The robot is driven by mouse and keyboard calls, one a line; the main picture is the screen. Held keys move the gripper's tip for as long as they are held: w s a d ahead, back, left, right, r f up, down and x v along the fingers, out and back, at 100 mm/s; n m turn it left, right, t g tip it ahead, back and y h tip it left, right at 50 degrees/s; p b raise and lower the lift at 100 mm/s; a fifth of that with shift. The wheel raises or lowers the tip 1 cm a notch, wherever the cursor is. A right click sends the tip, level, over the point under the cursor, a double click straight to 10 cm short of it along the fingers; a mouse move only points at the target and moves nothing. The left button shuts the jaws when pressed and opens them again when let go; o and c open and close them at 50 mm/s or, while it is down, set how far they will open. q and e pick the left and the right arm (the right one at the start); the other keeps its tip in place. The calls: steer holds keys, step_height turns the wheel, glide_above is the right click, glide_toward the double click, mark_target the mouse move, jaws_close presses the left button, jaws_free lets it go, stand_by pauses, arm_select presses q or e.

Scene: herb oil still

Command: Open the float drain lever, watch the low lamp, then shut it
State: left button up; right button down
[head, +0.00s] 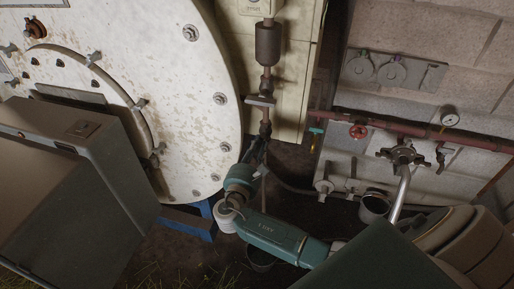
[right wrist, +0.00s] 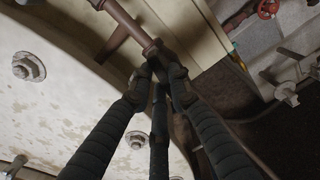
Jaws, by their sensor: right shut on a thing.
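A dark float chamber (head: 268,43) stands on a vertical pipe beside the white boiler shell (head: 180,95). My right arm reaches up from below to the pipe's lower end. My right gripper (head: 258,152) is shut there; in the right wrist view its dark ribbed fingers (right wrist: 158,75) close around the drain fitting below the pipe (right wrist: 128,20). The fingers hide most of the drain lever, so its angle cannot be told. A pale box with a small label (head: 262,6) is cut off at the top edge; no lit lamp can be made out. My left gripper is out of view.
A red pipe (head: 410,127) with a red handwheel (head: 358,131) and a gauge (head: 450,118) runs along the block wall at right. A grey box (head: 125,140) stands at left. Bolts (right wrist: 28,67) project from the shell close to my fingers.

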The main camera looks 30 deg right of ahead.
steer(key=m+b, duration=0.2)
steer(key=m, duration=0.1)
steer(key=m+b, duration=0.1)
steer(key=shift+s+d+f, duration=0.2)
steer(key=shift+s+f, duration=0.05)
steer(key=shift+f, duration=0.05)
steer(key=shift+s+d+f+m+b, duration=0.1)
steer(key=shift+m+b, duration=1.8)
steer(key=shift+b, duration=0.05)
steer(key=shift+s+d+f+m+b, duration=0.1)
steer(key=shift+s+f+m+b, duration=0.05)
steer(key=shift+m+b, duration=1.8)
steer(key=shift+s+d+f+m+b, duration=0.1)
steer(key=shift+m+b, duration=1.75)
steer(key=shift+b, duration=0.1)
steer(key=c, duration=1.6)
jaws_free()
steer(key=shift+s, duration=0.1)
steer(key=v, duration=1.2)
